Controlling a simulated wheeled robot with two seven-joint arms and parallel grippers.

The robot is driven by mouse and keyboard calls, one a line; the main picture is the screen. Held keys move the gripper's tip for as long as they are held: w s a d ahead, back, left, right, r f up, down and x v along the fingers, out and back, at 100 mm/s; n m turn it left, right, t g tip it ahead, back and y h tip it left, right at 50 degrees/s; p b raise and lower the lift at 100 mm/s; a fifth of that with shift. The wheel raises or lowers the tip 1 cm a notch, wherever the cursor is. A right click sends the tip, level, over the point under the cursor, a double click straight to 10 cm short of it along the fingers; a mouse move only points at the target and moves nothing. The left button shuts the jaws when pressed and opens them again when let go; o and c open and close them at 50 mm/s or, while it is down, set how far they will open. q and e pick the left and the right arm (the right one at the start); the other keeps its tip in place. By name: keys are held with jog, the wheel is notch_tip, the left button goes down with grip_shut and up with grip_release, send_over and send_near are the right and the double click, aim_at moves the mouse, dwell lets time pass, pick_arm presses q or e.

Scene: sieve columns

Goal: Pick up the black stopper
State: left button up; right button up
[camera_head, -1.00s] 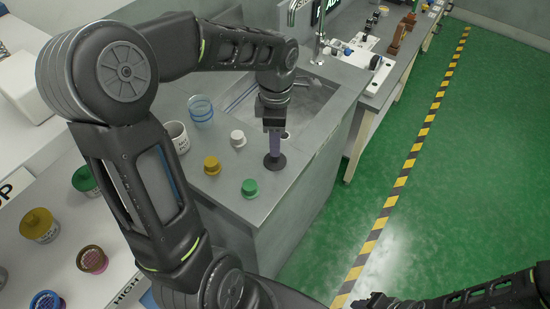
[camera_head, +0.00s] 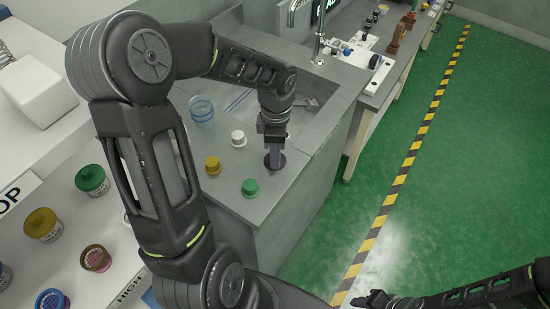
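The black stopper (camera_head: 282,161) is on the grey counter near its right edge, and its dark round rim shows. My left gripper (camera_head: 275,158) points straight down over it, with the fingertips at the stopper's middle. The fingers hide part of the stopper, and I cannot tell whether they grip it or how far apart they are. My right gripper (camera_head: 368,301) is low at the bottom right, away from the counter, and its fingers are too small and dark to read.
A green stopper (camera_head: 250,188), a yellow stopper (camera_head: 213,165) and a white stopper (camera_head: 238,138) stand to the left. A clear blue-rimmed beaker (camera_head: 201,111) stands behind them, near the sink. Several lidded jars are on the left table. The green floor at right is clear.

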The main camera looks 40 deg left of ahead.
pick_arm(q)
jog(key=shift+c, duration=0.2)
grip_shut()
dwell(0.4)
